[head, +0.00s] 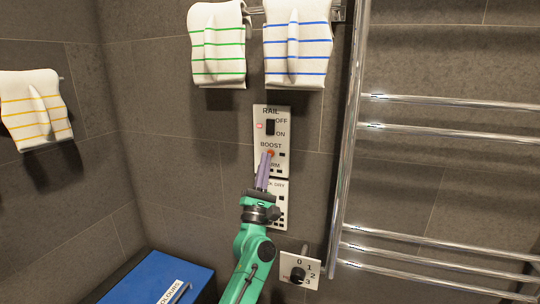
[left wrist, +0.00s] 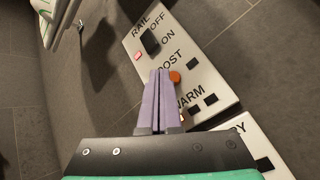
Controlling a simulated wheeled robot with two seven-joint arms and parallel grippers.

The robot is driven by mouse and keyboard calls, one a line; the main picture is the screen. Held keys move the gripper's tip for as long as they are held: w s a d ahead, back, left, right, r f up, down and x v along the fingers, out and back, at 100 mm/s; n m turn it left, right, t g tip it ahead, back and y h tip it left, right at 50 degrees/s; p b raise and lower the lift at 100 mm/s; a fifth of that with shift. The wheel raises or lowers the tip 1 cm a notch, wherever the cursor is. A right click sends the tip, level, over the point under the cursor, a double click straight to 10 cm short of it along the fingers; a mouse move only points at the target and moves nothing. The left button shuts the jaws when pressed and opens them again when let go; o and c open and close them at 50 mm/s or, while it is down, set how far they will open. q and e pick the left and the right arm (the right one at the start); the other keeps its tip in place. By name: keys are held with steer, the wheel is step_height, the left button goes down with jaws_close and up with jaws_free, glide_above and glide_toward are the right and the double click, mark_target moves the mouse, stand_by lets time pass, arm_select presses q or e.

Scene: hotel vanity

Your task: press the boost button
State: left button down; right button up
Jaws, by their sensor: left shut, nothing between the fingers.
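The boost button is a small round orange button (left wrist: 175,77) under the word BOOST on a white wall panel (left wrist: 208,77). In the head view the button (head: 271,153) shows just at the tips of my left gripper (head: 266,155). My left gripper is shut and empty, its purple fingers side by side and pointing at the panel. In the left wrist view its fingertips (left wrist: 160,72) lie just left of the button. I cannot tell whether they touch it. My right gripper is in neither view.
Above BOOST sits a black RAIL switch (head: 270,127) with a lit red lamp (head: 259,126). A second panel (head: 281,216) is below, and a dial (head: 298,274) lower right. A chrome towel rail (head: 345,150) stands to the right. Towels (head: 298,45) hang above. A blue box (head: 160,280) is lower left.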

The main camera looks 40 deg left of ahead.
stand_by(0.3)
arm_select(q)
steer(key=shift+w+a, duration=0.15)
steer(key=shift+w, duration=0.3)
steer(key=shift+w+b, duration=0.1)
steer(key=shift+b, duration=0.25)
steer(key=shift+s, duration=0.6)
steer(key=s+d+p, duration=0.1)
steer(key=s+d, duration=0.1)
steer(key=s, duration=0.3)
steer(key=shift+s+d+p, duration=0.15)
steer(key=shift+s+p, duration=0.15)
steer(key=shift+s, duration=0.05)
